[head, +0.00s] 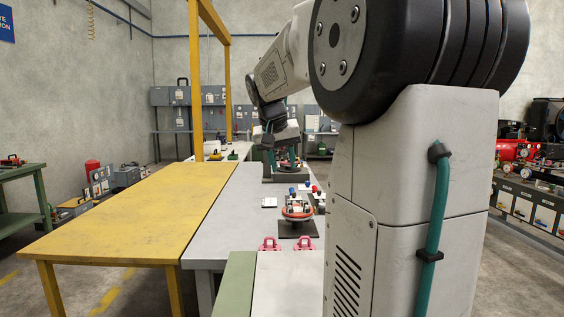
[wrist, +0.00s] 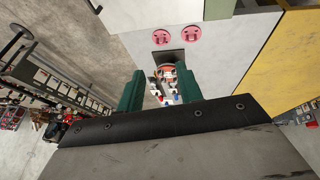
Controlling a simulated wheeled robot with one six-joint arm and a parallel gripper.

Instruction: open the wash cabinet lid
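My gripper (head: 282,160) hangs from my outstretched arm over the far part of the grey table. In the wrist view its two green fingers (wrist: 154,82) stand well apart with nothing held between them. I cannot pick out the wash cabinet or its lid with certainty. A dark grey box-like thing (head: 275,180) stands under my gripper in the head view, partly hidden by the fingers. A red and pale flanged part (head: 298,208) sits on a dark stand nearer to me, and it shows small between the fingers in the wrist view (wrist: 166,72).
Two pink brackets (head: 270,244) stand at the grey table's near end. A yellow table (head: 120,215) adjoins it on the left, its top clear. A yellow post frame (head: 195,80) rises behind. My arm hides the right side.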

